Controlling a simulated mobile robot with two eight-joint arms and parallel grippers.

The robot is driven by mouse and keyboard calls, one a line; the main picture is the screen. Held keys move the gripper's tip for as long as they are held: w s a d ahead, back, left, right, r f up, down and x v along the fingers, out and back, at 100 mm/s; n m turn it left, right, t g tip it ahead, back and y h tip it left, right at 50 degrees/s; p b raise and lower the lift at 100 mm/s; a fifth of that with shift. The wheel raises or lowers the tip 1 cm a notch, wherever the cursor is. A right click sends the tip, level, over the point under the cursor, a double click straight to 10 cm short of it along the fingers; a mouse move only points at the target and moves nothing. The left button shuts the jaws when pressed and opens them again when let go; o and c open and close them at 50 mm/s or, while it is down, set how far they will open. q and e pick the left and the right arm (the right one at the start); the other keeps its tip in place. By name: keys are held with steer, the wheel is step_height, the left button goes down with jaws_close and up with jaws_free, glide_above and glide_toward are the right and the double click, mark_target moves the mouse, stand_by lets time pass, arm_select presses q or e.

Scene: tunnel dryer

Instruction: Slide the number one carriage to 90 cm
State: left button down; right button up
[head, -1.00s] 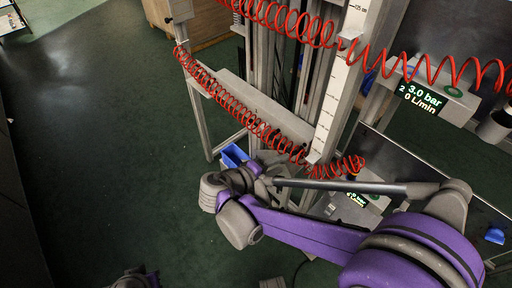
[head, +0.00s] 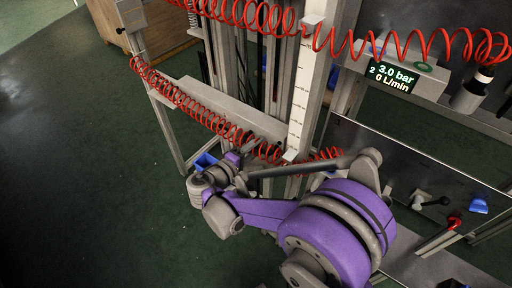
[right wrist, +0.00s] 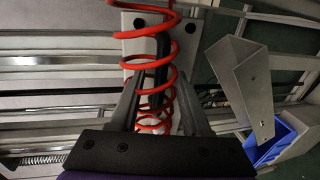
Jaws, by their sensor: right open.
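My right gripper (right wrist: 160,82) is open, its two fingers on either side of a red coiled hose (right wrist: 155,70) in the right wrist view. Behind the coil is a pale plate (right wrist: 128,30) with dark screws and a black upright bar (right wrist: 163,55). I cannot tell whether this is the number one carriage; no number shows on it. In the head view the gripper (head: 243,160) is low by the uprights, its fingers mostly hidden. A white scale strip (head: 303,100) runs up the post; its figures are too small to read. My left gripper is not in view.
A display (head: 392,76) marked 2 reads 3.0 bar and 0 L/min. Red coiled hoses cross in front of the frame. A blue bin (head: 205,162) stands behind my right wrist; a bent metal bracket (right wrist: 240,80) is right of the gripper. Green floor at left is clear.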

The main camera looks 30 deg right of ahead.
steer(key=shift+w+d, duration=0.1)
steer(key=shift+d, duration=0.05)
steer(key=shift+c, duration=0.2)
jaws_close()
stand_by(1.2)
